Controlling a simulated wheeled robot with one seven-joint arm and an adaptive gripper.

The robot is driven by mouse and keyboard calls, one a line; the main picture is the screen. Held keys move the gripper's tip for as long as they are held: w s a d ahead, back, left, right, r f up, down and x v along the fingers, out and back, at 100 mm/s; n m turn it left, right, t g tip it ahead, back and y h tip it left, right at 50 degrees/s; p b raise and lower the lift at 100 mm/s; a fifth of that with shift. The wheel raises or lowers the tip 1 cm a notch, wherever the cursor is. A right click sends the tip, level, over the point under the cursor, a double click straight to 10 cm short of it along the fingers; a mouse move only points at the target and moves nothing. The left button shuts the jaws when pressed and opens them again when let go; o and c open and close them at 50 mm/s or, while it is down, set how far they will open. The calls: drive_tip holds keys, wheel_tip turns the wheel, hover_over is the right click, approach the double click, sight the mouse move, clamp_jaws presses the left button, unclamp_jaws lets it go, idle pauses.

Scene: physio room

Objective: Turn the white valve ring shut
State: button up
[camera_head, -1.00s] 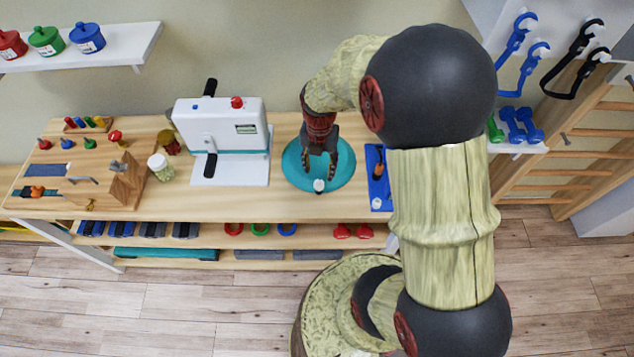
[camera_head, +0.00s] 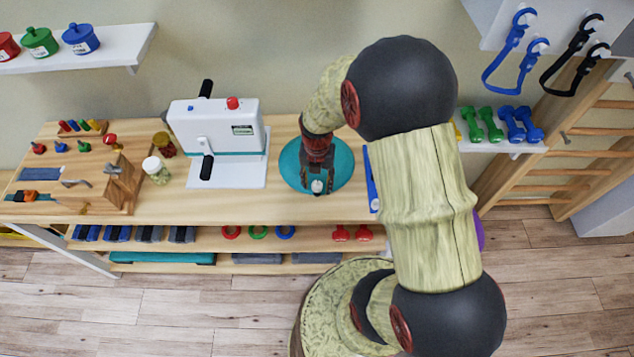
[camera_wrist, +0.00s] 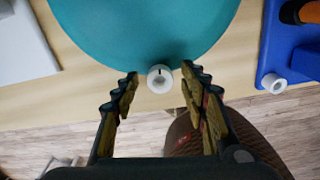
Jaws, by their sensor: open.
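The white valve ring (camera_wrist: 160,79) shows in the wrist view at the near rim of a teal disc (camera_wrist: 145,25). It has a dark mark at its top edge. My gripper (camera_wrist: 159,84) is open, with one finger on each side of the ring. The ring sits between the fingertips, and I cannot tell whether either finger touches it. In the head view, my gripper (camera_head: 317,183) points down over the near part of the teal disc (camera_head: 342,165), and the ring (camera_head: 317,186) shows as a small white spot between the fingers.
A white machine with a crank (camera_head: 225,140) stands left of the disc. A blue tray (camera_wrist: 292,45) with an orange-handled tool and another white ring (camera_wrist: 275,83) lies to the right. The table's front edge is just below the disc. A wooden box (camera_head: 105,185) stands far left.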

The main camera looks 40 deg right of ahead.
drive_tip(key=shift+c, duration=0.5)
clamp_jaws()
drive_tip(key=shift+m, duration=0.4)
drive_tip(key=m+p, duration=0.1)
drive_tip(key=m, duration=0.2)
drive_tip(key=shift+r+m+p, duration=0.1)
drive_tip(key=shift+m+p, duration=0.2)
drive_tip(key=shift+p, duration=0.1)
drive_tip(key=m+p, duration=0.1)
drive_tip(key=m, duration=0.3)
drive_tip(key=shift+m, duration=0.3)
drive_tip(key=shift+o, duration=0.5)
unclamp_jaws()
